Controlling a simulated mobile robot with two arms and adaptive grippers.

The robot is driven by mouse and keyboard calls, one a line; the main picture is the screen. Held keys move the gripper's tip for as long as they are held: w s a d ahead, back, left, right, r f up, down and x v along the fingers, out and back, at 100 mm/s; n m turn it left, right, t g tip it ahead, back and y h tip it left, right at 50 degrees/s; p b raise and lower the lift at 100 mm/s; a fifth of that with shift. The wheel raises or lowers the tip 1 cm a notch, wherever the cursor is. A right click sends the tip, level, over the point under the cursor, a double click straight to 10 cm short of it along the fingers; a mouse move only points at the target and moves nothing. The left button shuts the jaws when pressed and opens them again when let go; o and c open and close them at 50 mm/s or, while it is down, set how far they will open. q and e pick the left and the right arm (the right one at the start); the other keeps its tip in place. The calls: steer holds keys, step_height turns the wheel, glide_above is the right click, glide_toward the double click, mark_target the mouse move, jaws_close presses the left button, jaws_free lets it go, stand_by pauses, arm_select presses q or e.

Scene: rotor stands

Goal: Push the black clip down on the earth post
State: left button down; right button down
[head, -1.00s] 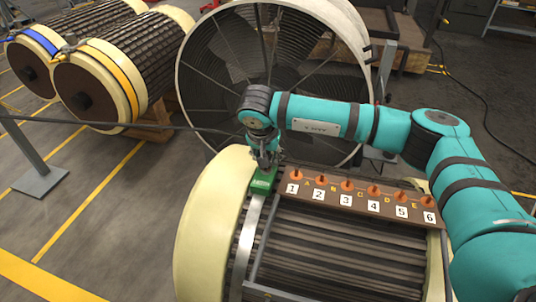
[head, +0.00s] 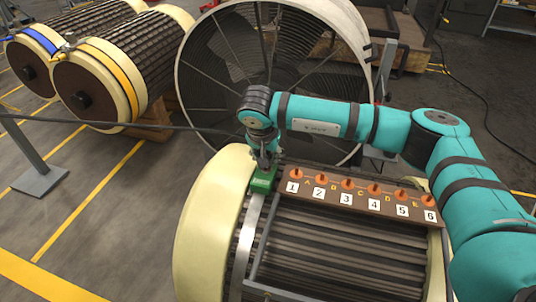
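My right gripper (head: 264,157) points down directly above a small green block (head: 262,181) at the top left of the near rotor (head: 212,215). Its fingertips are at or just over the block's top. They are too small and dark to tell whether they are open or shut. I cannot make out a black clip; it may be hidden at the fingers. I cannot pick out the earth post separately from the green block. A metal strip (head: 246,242) runs from the block down the rotor. My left gripper is not in view.
A brown board (head: 330,209) with several orange knobs and numbered labels lies on the rotor, right of the gripper. A large fan (head: 215,75) stands behind. A dark cable or rail (head: 120,124) crosses at left. Banded rotors (head: 120,70) lie at the back left.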

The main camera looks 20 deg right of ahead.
steer(key=c, duration=1)
jaws_free()
